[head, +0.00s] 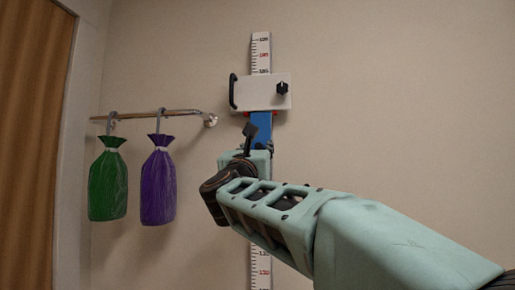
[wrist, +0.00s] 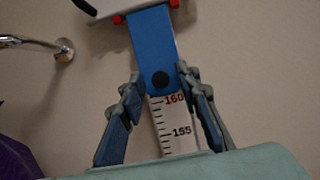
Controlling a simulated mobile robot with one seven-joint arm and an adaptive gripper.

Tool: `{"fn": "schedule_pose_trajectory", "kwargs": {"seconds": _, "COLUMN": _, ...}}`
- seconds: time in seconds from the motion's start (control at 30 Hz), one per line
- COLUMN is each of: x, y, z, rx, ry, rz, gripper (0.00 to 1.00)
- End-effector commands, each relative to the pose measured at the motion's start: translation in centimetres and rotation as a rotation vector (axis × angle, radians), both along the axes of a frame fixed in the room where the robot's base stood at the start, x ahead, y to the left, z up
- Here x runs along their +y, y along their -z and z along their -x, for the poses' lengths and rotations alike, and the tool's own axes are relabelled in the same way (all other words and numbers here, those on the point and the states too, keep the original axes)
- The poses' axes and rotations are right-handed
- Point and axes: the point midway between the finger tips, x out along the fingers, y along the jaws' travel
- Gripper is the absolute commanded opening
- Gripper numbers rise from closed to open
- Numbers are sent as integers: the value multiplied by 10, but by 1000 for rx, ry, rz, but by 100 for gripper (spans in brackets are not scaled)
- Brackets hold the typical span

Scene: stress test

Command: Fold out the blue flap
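The blue flap (head: 262,128) hangs down from the lower edge of a white box (head: 263,92) on the wall, lying along a ruler strip (head: 261,52). The blue flap also shows in the wrist view (wrist: 153,40), with red pieces at its top corners and a round black spot near its lower end. My gripper (wrist: 159,72) is open, with one finger on each side of the flap's lower end. I cannot tell whether either finger touches it. In the head view my arm hides the flap's lower end and most of the fingers.
The box has a black handle (head: 233,92) at left and a black knob (head: 282,88) at right. Left of it, a metal rail (head: 160,112) carries a green bag (head: 108,185) and a purple bag (head: 158,187). The wall right of the box is bare.

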Motion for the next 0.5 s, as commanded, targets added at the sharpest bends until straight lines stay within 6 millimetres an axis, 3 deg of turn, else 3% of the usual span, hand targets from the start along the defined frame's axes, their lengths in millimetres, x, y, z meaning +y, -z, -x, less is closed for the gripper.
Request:
{"fn": "schedule_pose_trajectory", "kwargs": {"seconds": 0.03, "x": 0, "y": 0, "z": 0, "rx": 0, "ry": 0, "rz": 0, "gripper": 23}}
{"fn": "schedule_pose_trajectory", "kwargs": {"seconds": 0.23, "x": 0, "y": 0, "z": 0, "rx": 0, "ry": 0, "rz": 0, "gripper": 1}}
{"fn": "schedule_pose_trajectory", "kwargs": {"seconds": 0.5, "x": 0, "y": 0, "z": 0, "rx": 0, "ry": 0, "rz": 0, "gripper": 0}}
